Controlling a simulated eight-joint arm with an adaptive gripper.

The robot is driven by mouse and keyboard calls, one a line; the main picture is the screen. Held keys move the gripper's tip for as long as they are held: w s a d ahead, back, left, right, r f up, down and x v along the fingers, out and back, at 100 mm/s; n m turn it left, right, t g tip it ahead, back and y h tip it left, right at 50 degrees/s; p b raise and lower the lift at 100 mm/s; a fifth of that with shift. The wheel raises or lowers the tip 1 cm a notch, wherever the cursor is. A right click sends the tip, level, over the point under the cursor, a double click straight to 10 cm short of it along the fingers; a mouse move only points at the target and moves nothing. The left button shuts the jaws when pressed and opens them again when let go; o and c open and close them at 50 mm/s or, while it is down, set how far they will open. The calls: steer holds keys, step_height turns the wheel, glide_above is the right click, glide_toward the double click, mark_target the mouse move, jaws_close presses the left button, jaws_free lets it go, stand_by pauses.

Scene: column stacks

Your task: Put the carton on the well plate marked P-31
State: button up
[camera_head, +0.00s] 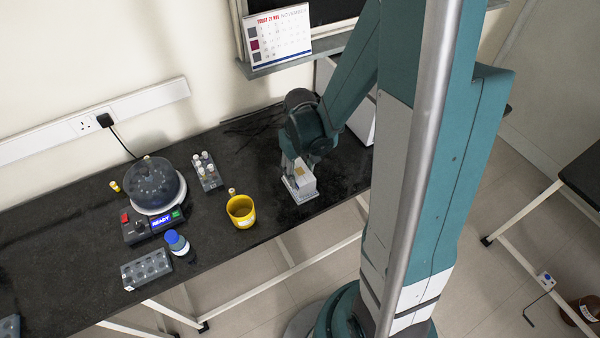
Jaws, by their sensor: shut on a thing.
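A white carton (304,182) with a small yellowish mark stands at the right part of the black bench. It is on or just above a pale well plate (301,197); I cannot tell if they touch. Any marking on the plate is too small to read. My gripper (294,170) points down at the carton and is shut on it. The fingers hide part of the carton's left side and top.
A yellow cup (241,211) stands left of the plate. Behind it is a rack of white-capped vials (208,172). Farther left are a centrifuge-like device (152,190), a blue-capped bottle (177,243) and a grey block (146,269). The bench's front edge lies close to the plate.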

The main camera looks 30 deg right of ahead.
mark_target(300, 171)
steer(key=shift+f, duration=0.15)
steer(key=o, duration=1)
steer(key=shift+c, duration=0.2)
steer(key=shift+r, duration=0.2)
step_height(300, 171, up, 12)
steer(key=p, duration=0.2)
stand_by(0.6)
